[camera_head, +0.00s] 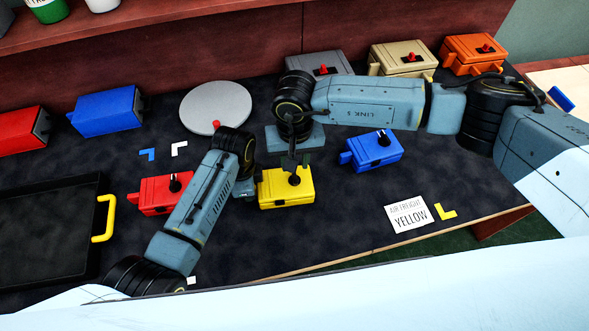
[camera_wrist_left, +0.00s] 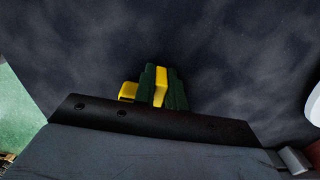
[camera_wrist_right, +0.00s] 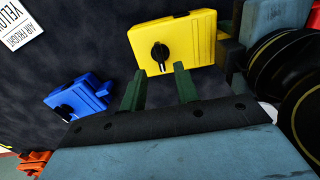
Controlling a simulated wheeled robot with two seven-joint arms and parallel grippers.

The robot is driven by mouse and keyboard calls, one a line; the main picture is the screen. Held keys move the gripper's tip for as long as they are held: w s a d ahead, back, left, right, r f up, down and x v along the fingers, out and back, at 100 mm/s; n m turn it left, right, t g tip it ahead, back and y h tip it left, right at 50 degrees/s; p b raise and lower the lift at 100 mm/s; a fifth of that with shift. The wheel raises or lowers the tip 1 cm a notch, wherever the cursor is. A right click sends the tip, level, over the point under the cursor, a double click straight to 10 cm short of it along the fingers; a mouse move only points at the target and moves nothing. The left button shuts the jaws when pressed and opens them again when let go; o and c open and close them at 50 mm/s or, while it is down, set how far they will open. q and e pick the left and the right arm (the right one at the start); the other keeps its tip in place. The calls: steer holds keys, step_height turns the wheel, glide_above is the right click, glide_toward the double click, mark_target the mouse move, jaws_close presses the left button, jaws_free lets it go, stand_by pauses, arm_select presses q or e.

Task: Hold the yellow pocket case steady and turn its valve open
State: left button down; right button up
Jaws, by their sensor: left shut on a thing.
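The yellow pocket case (camera_head: 287,193) lies on the dark table at the middle, with a black valve knob (camera_head: 294,180) on top. My left gripper (camera_wrist_left: 161,72) is shut on a narrow yellow part of the case, seen between its dark green fingers in the left wrist view. In the head view my left wrist is at the case's left end. My right gripper (camera_wrist_right: 158,78) is open and empty; its fingers point at the yellow case (camera_wrist_right: 175,40) with the knob (camera_wrist_right: 159,53) just beyond their tips, apart from it.
A blue case (camera_head: 374,152) and a red case (camera_head: 160,197) lie on either side. A black tray (camera_head: 50,276) with a yellow handle is at left. A white card reading "AIR FREIGHT YELLOW" (camera_head: 408,213) and a grey disc (camera_head: 214,107) also lie there. More cases line the back.

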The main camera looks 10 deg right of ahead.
mark_target(295, 178)
steer(key=shift+f, duration=2.35)
jaws_close()
